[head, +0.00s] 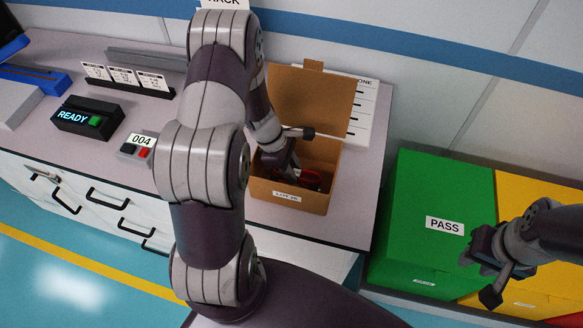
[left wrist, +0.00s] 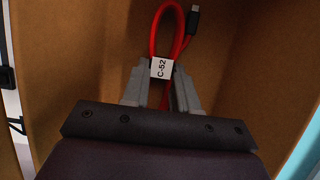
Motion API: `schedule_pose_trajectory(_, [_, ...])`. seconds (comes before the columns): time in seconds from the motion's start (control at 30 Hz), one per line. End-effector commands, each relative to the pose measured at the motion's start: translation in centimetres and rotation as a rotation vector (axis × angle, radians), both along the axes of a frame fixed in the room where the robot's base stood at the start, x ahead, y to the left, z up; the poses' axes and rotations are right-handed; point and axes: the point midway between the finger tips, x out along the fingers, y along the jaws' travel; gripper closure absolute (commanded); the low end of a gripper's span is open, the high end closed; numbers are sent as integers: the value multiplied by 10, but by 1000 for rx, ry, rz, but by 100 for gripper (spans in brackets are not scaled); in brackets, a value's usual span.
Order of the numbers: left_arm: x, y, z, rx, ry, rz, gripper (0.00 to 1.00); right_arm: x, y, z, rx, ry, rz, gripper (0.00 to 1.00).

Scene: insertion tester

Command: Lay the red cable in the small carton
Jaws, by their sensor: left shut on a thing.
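The small carton (head: 284,205) stands open on the right end of the bench, with its flap up at the back. Its brown walls (left wrist: 265,75) fill most of the left wrist view. My left gripper (head: 295,177) is down inside the carton. In the left wrist view my left gripper (left wrist: 160,88) is shut on the red cable (left wrist: 160,30), near its white C-52 tag (left wrist: 161,68). The cable's loop and dark plug show beyond the fingers. In the head view the red cable (head: 310,179) shows partly inside the carton. My right gripper (head: 490,265) is at the far right, away from the carton, its jaws unclear.
A green PASS bin (head: 415,210) and a yellow bin (head: 540,190) stand right of the bench. A READY display box (head: 88,117), a 004 button box (head: 137,148) and label cards (head: 123,77) are on the bench at left. A list sheet (head: 362,110) is behind the carton.

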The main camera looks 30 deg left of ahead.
Motion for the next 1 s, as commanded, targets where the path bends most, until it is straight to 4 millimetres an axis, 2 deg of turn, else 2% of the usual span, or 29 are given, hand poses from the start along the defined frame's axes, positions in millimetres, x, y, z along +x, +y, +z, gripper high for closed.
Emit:
schedule_pose_trajectory(0.1, [0,0,-5,0,0,0,100,0,0,-4,0,0,0,66])
schedule_pose_trajectory(0.13, [0,0,-4,0,0,0,66,0,0,-3,0,0,0,66])
schedule_pose_trajectory(0.2, [0,0,-3,0,1,0,47,0,0,-3,0,0,0,66])
schedule_pose_trajectory(0.43, [-1,0,-3,-1,2,0,47,0,0,-2,0,0,0,66])
schedule_pose_trajectory(0.57, [0,2,7,0,-1,2,47,0,0,2,0,0,0,66])
schedule_pose_trajectory(0.8, [-5,26,65,1,-4,2,47,0,0,8,0,0,0,66])
schedule_pose_trajectory(1.0, [-9,41,101,-1,-2,1,47,0,0,10,0,0,0,66])
